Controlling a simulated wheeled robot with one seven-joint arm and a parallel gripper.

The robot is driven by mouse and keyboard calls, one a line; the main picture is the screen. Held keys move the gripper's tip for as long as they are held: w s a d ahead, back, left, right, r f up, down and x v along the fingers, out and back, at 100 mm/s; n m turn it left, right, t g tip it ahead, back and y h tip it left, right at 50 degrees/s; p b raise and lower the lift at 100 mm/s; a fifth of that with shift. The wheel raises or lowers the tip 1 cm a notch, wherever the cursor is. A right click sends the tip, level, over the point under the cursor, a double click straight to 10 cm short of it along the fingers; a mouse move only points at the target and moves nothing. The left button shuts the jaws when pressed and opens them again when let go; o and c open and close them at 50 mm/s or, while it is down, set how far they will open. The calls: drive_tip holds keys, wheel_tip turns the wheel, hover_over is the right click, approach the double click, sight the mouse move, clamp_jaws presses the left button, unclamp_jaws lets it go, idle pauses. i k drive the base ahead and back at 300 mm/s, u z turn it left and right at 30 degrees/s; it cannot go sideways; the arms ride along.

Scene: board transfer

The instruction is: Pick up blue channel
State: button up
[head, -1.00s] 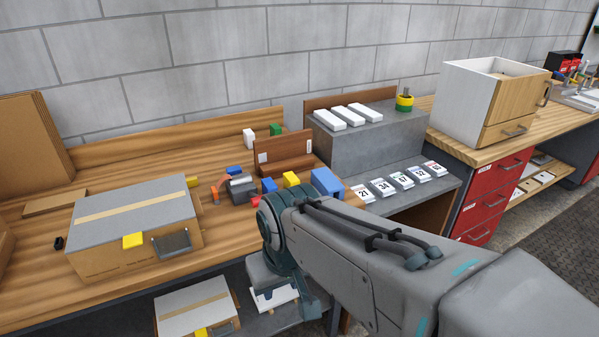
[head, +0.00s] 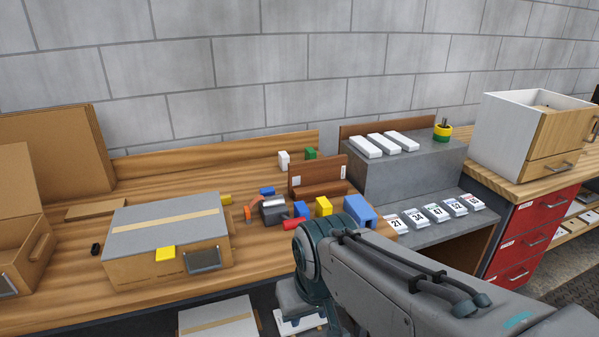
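The blue channel (head: 358,210) looks to be the larger blue piece at the right end of a group of small parts on the wooden bench. It stands near the bench's right end, with a dark notch low on its front side. My arm reaches in from the lower right, and its wrist hangs in front of the bench edge, below and left of the blue piece and apart from it. My gripper (head: 298,312) is at the bottom edge of the picture; its fingers cannot be made out.
Left of the blue piece lie a yellow block (head: 323,206), a red part (head: 294,223) and a grey part (head: 273,210). A brown upright board (head: 318,177) stands behind. A grey-lidded box (head: 140,231) is at left. A grey step with number cards (head: 417,216) is at right.

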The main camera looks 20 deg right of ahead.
sight(354, 205)
drive_tip(key=k, duration=0.6)
drive_tip(key=z, duration=0.55)
drive_tip(key=i, duration=0.95)
drive_tip(key=z, duration=0.55)
drive_tip(key=i, duration=0.65)
drive_tip(key=z, duration=0.05)
